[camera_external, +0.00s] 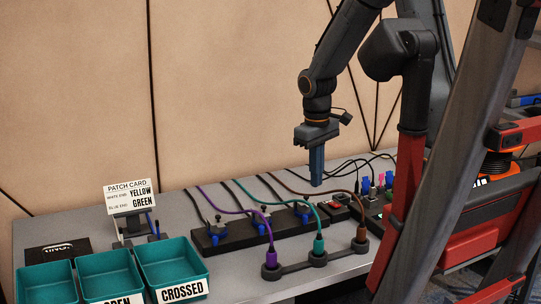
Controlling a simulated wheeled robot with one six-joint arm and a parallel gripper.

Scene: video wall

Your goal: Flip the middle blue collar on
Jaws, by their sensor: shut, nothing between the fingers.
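A long black block (238,237) lies on the grey table, with several small blue collars along it. The middle blue collar (260,226) sits between a left blue collar (219,239) and a right blue collar (303,210). The middle collar is small here and partly crossed by cables, so I cannot tell its position. My gripper (316,182) points straight down, its fingers together and empty. In the picture it hangs above and to the right of the middle collar, near the block's right end, apart from it.
Purple, teal and brown cables arch over the block to plugs in a dark holder (292,269) in front. Teal bins (172,264) stand front left, with a patch card (130,197) behind. A black strip with red switches (341,199) and colored plugs lies to the right.

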